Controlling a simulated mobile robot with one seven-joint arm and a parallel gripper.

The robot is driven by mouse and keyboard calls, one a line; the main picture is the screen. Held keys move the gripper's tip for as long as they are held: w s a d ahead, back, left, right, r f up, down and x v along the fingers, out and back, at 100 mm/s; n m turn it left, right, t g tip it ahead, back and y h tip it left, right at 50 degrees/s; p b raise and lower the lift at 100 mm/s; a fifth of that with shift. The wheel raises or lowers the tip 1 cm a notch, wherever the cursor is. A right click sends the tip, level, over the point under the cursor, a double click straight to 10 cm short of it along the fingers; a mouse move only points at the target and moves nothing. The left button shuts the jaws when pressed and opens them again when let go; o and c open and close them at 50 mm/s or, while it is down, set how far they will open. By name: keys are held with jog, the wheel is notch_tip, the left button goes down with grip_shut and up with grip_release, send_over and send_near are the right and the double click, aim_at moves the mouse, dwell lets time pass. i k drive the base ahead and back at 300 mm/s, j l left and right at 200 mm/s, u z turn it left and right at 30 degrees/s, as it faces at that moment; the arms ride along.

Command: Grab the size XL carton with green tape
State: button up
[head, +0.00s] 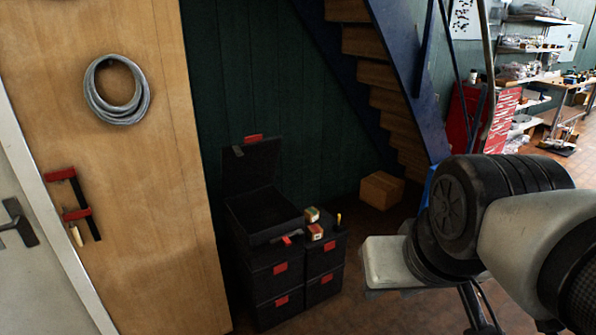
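Two small cartons sit on top of the black storage boxes in the head view. The rear one (312,214) shows green and some red. The front one (315,232) is mostly red with a pale side. Their size marks are too small to read, and I cannot tell for sure which has green tape. A larger brown cardboard box (382,190) lies on the floor by the stairs, with no green tape visible. My arm reaches in from the right, apart from the cartons. I see no gripper fingers.
Black storage boxes (274,288) with red labels stand against the wall; an open black case (264,215) sits on them, left of the cartons. Wooden stairs (375,72) rise behind. A red drawer cabinet (505,118) stands at the right. Some brown floor is clear.

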aim_at(312, 214)
jog(key=i+l+u, duration=0.1)
jog(key=i+u, duration=0.15)
jog(key=u, duration=0.25)
jog(key=i+l+u, duration=0.2)
jog(key=u, duration=0.3)
jog(key=i+l+u, duration=0.25)
jog(key=i+l, duration=0.15)
jog(key=l, duration=0.25)
jog(key=i+l+u, duration=0.15)
jog(key=l, duration=0.2)
jog(key=i+l, duration=0.15)
jog(key=l, duration=0.2)
jog(key=i+l, duration=0.2)
jog(key=l, duration=0.15)
jog(key=i+l, duration=0.15)
jog(key=l, duration=0.2)
jog(key=i+l, duration=0.15)
jog(key=l, duration=0.15)
jog(key=i+l, duration=0.15)
jog(key=l, duration=0.2)
jog(key=u, duration=0.05)
